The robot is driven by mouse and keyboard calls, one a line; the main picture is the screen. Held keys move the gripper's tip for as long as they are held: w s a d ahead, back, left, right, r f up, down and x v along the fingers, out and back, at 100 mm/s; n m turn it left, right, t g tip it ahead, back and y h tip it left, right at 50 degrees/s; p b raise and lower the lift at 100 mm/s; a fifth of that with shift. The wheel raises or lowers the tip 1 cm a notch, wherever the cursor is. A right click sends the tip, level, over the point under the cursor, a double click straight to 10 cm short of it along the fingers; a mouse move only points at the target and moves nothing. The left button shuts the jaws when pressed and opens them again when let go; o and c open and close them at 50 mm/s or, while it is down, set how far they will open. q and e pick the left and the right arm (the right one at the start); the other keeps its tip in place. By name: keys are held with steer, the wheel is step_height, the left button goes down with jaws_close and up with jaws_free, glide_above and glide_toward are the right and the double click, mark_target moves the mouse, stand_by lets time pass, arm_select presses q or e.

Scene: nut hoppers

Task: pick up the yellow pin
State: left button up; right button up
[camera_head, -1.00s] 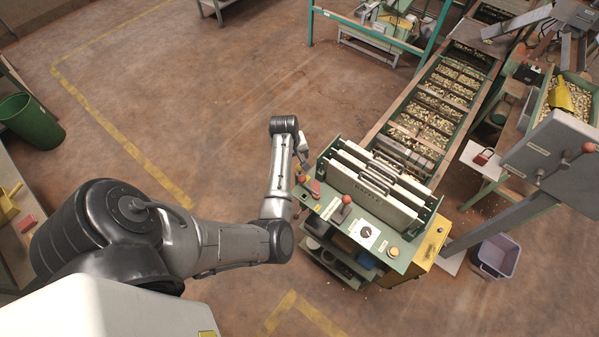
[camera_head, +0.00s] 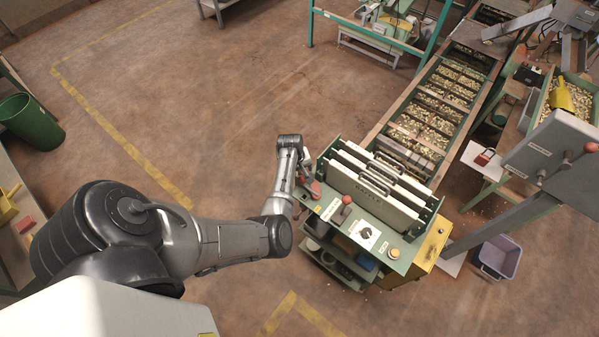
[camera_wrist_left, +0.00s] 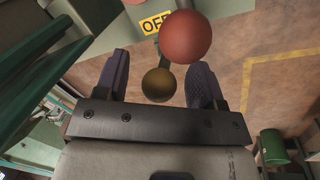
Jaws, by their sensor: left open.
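A dull yellow ball-shaped knob, which looks like the yellow pin (camera_wrist_left: 158,86), shows between the two fingers of my left gripper (camera_wrist_left: 160,64) in the left wrist view. The fingers are apart, with gaps on both sides of the knob. A larger red ball knob (camera_wrist_left: 186,37) stands just beyond it, near a yellow "OFF" label (camera_wrist_left: 156,22). In the head view my left gripper (camera_head: 304,168) is at the left end of the green machine panel (camera_head: 345,222). The yellow pin cannot be made out there. My right gripper is not in view.
White plates with handles (camera_head: 370,190) stand upright behind the panel. A red-knobbed lever (camera_head: 346,200) and a dial (camera_head: 366,233) sit on the panel. A conveyor of nuts (camera_head: 440,100) runs to the back right. The floor left of the machine is clear.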

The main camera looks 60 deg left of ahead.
arm_select(q)
steer(key=shift+c, duration=0.4)
steer(key=c, duration=0.9)
steer(key=shift+r, duration=0.1)
steer(key=shift+c, duration=0.2)
